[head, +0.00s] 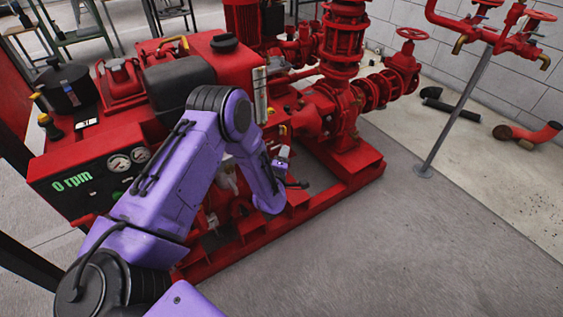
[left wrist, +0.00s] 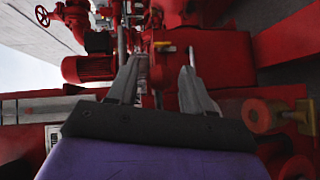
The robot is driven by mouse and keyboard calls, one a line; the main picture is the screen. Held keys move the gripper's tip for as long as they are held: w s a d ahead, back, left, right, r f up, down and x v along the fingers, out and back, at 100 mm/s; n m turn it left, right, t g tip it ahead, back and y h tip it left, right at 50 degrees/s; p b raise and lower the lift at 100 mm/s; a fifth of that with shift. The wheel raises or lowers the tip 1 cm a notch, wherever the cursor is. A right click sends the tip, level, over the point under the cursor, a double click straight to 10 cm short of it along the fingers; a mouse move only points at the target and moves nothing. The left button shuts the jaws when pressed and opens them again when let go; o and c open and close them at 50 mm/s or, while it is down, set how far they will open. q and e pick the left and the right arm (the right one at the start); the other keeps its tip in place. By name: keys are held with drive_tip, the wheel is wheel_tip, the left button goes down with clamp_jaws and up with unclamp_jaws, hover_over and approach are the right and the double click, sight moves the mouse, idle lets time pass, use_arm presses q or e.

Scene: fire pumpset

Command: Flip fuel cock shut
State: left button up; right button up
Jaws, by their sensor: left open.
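In the left wrist view a small yellow lever (left wrist: 164,44), which looks like the fuel cock's handle, shows just beyond my fingertips against red metal. My left gripper (left wrist: 162,64) is open and empty, with one grey finger on each side of the lever's line. I cannot tell how far the lever is from the fingertips, and no contact shows. In the head view my purple left arm reaches over the pumpset's front side and hides much of it. The fuel tank (head: 222,66) is red with a black cap. My right gripper is not in view.
The gauge panel (head: 85,178) reads 0 rpm at the left. A red pump with a handwheel (head: 412,34) stands behind, right of my arm. The red base frame (head: 345,182) runs along the floor. The grey floor (head: 400,250) at the right is clear.

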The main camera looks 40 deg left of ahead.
use_arm(q)
drive_tip(key=p+v, duration=0.1)
drive_tip(key=v, duration=0.9)
